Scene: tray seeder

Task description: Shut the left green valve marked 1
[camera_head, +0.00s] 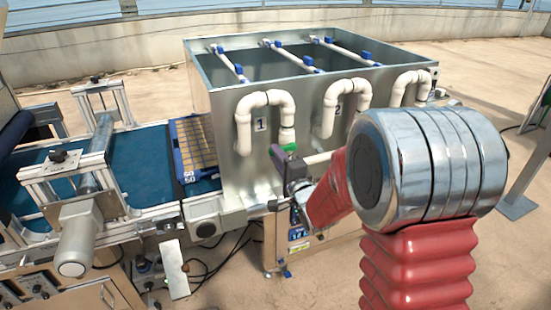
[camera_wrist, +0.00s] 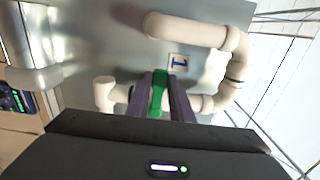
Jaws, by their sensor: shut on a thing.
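The left green valve (camera_head: 290,147) sits on the white pipe below the label 1 (camera_head: 261,125), on the front of the metal tank. My gripper (camera_head: 281,155) is at this valve, coming in from the lower right. In the wrist view the valve's green handle (camera_wrist: 160,90) stands between the two dark fingers of my gripper (camera_wrist: 161,98), which are shut on it. The label 1 (camera_wrist: 179,62) shows just beyond it. My arm hides part of the pipes to the right.
The metal tank (camera_head: 230,165) has more white pipes, one by a label 2 (camera_head: 338,108). A blue conveyor belt (camera_head: 140,165) with a seed tray (camera_head: 196,140) lies to the left. Cables and a stand lie below. Open floor shows around the machine.

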